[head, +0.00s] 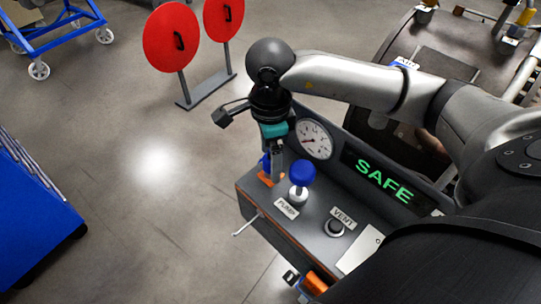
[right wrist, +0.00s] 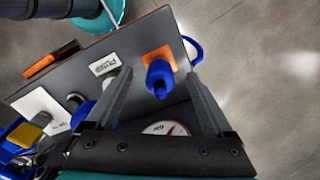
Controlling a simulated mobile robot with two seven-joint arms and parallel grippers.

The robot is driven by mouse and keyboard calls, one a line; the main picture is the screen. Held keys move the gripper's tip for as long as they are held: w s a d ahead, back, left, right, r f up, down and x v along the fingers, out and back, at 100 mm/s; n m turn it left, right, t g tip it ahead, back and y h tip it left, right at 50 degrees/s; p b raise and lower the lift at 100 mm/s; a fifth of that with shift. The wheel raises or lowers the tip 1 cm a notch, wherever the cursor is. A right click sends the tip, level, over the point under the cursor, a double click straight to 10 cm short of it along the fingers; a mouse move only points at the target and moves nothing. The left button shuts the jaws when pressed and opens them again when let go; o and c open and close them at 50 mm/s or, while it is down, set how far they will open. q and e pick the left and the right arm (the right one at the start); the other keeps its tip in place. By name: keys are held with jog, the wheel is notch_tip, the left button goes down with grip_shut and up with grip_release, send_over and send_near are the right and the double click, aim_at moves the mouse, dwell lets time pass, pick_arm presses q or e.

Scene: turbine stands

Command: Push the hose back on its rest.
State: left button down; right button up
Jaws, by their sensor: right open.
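I see no long run of hose clearly. A blue fitting, perhaps the hose end, stands on an orange pad at the corner of the grey console (head: 318,225). In the right wrist view the blue fitting (right wrist: 159,78) and the orange pad (right wrist: 161,54) are clear, with a blue loop (right wrist: 194,50) beyond the console edge. My right gripper (head: 277,172) points down over this corner, its fingers apart. In the right wrist view the open fingers (right wrist: 159,73) lie either side of the blue fitting; I cannot tell whether they touch it. My left gripper is not in view.
A blue knob (head: 302,174) by the PUMP label stands close to the right gripper. A gauge (head: 315,139) and a green SAFE display (head: 383,179) form the console's back. A black VENT knob (head: 334,228) is nearer. Red discs (head: 171,37) stand behind.

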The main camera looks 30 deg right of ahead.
jog(key=shift+r+p, duration=1.6)
jog(key=shift+r, duration=1.25)
